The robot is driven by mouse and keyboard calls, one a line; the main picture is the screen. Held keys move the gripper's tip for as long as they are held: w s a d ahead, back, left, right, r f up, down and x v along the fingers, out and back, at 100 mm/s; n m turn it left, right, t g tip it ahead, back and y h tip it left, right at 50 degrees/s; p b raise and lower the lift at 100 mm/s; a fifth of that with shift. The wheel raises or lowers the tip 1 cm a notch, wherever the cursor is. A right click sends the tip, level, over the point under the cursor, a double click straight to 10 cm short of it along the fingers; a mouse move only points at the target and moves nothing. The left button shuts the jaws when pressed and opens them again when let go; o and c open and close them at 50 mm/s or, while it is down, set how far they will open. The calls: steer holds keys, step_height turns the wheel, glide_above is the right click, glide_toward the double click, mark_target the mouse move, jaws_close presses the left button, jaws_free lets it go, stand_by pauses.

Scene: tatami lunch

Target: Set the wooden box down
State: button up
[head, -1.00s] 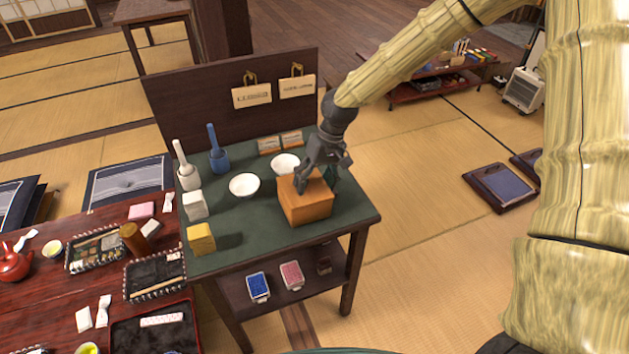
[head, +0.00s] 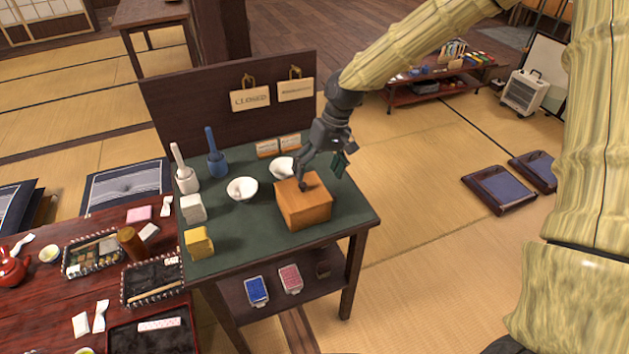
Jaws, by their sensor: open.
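The wooden box (head: 304,207) is orange-brown. It rests upright on the green top of the small dark table (head: 252,222), near the table's right front corner. My gripper (head: 322,177) is open just above the box's back part. One finger hangs in front of the box's top and the other is off to the right, above its back right side. I cannot tell whether the left finger touches the lid.
Two white bowls (head: 242,189) stand left of and behind the box. An upright board (head: 196,107) with hanging signs closes the back.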

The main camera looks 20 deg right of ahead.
steer(key=v, duration=0.7)
steer(key=shift+b, duration=0.3)
stand_by(1.0)
